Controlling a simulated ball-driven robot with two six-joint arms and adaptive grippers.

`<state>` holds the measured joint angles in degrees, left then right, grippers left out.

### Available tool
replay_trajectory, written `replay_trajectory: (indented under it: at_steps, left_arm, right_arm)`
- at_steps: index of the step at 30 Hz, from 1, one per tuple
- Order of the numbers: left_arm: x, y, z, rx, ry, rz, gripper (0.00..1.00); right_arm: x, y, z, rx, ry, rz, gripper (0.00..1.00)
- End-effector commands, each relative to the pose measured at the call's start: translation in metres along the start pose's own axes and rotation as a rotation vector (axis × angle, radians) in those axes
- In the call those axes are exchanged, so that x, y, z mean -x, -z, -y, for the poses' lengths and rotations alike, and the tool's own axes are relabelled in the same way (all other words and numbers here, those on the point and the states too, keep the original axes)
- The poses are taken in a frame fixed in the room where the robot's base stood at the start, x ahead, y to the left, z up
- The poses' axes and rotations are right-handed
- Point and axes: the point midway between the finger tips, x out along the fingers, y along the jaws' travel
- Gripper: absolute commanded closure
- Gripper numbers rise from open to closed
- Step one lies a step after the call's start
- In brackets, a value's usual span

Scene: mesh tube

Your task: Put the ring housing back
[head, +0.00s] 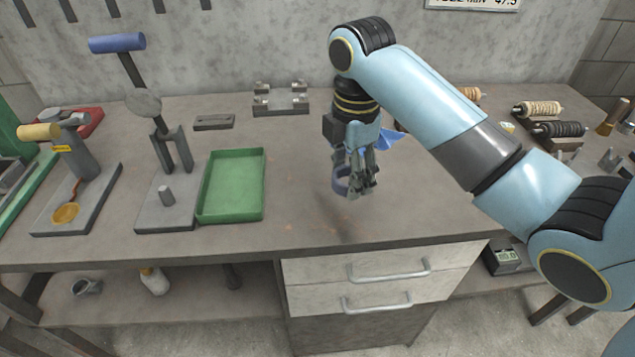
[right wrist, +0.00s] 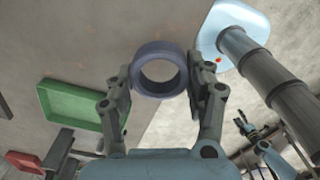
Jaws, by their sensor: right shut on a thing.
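The ring housing is a short blue-grey ring. It shows in the head view (head: 341,186) and in the right wrist view (right wrist: 160,50), with its hole open to the camera. My right gripper (head: 355,178) is shut on the ring, one finger on each side in the right wrist view (right wrist: 165,80). It holds the ring above the bare middle of the bench. My left gripper (right wrist: 245,127) shows small at the lower right of the right wrist view. Its jaw state is too small to tell.
A green tray (head: 205,214) lies left of the gripper. Left of it stand a blue-handled press (head: 117,43) and a yellow-handled press (head: 40,131). A grey fixture (head: 281,105) is at the back. A blue object (head: 393,139) is partly hidden behind the right gripper. Spools (head: 560,129) lie right.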

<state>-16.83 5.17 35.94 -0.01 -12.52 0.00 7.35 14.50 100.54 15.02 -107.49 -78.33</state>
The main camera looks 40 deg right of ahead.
Motion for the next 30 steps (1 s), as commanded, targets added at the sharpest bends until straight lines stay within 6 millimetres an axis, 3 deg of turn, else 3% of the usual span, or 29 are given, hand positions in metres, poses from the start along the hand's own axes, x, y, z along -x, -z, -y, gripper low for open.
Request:
replay_trajectory:
  at_steps: [4, 12, 17, 24, 30]
  left_arm:
    - [0.0, 0.008, 0.004, -0.001, 0.005, -0.012, 0.38]
    - [-0.002, -0.013, -0.014, 0.006, -0.016, 0.02, 0.38]
    - [-0.002, -0.018, -0.017, 0.007, -0.019, 0.027, 0.38]
    - [-0.002, -0.013, -0.011, 0.004, -0.012, 0.021, 0.38]
    - [-0.002, -0.007, -0.009, 0.004, -0.009, 0.011, 0.38]
  right_arm:
    - [-0.022, 0.014, -0.038, -0.002, 0.001, -0.005, 0.98]
    - [-0.052, 0.029, -0.083, 0.0, 0.0, -0.001, 0.98]
    - [-0.06, 0.031, -0.088, 0.0, 0.001, 0.0, 0.98]
    - [-0.093, 0.031, -0.088, -0.001, 0.0, 0.0, 0.98]
    - [-0.095, 0.031, -0.088, 0.0, -0.002, 0.0, 0.98]
